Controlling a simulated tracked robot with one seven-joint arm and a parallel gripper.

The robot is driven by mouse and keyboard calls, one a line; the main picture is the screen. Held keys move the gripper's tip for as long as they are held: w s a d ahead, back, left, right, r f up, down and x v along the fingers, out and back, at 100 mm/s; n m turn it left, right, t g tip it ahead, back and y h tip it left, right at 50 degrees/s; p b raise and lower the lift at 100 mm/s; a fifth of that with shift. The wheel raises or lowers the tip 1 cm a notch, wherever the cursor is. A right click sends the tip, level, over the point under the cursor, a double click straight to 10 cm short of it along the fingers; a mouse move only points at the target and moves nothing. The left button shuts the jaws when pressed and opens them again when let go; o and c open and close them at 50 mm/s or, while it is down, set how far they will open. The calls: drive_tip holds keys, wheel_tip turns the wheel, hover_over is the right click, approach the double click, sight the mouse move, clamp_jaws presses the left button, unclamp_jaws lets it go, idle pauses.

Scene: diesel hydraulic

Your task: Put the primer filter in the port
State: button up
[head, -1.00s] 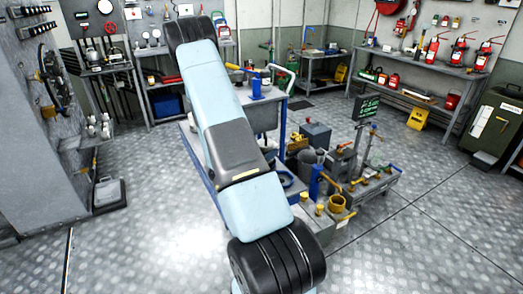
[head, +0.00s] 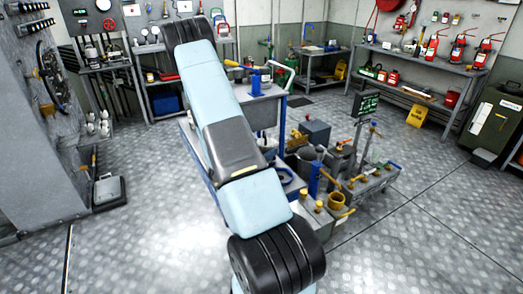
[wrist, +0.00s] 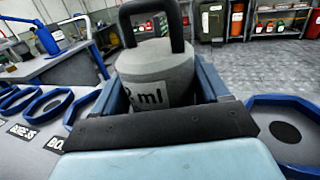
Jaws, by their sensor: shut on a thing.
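My gripper (wrist: 163,86) is shut on a grey cylinder with a black loop handle (wrist: 158,62) in the wrist view. A blue-grey finger lies on each side of it. In the head view my own arm hides my gripper and the held thing. I cannot tell which opening is the port.
Blue-rimmed recesses (wrist: 45,106) with labels lie to the left in the wrist view, and another blue-rimmed recess (wrist: 284,131) lies to the right. A machine with a brass-coloured cup (head: 336,200) stands right of my arm. A bench with extinguishers (head: 415,90) stands back right.

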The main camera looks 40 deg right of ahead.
drive_tip(key=shift+f, duration=0.1)
drive_tip(key=shift+f, duration=0.35)
clamp_jaws()
drive_tip(key=shift+f, duration=0.1)
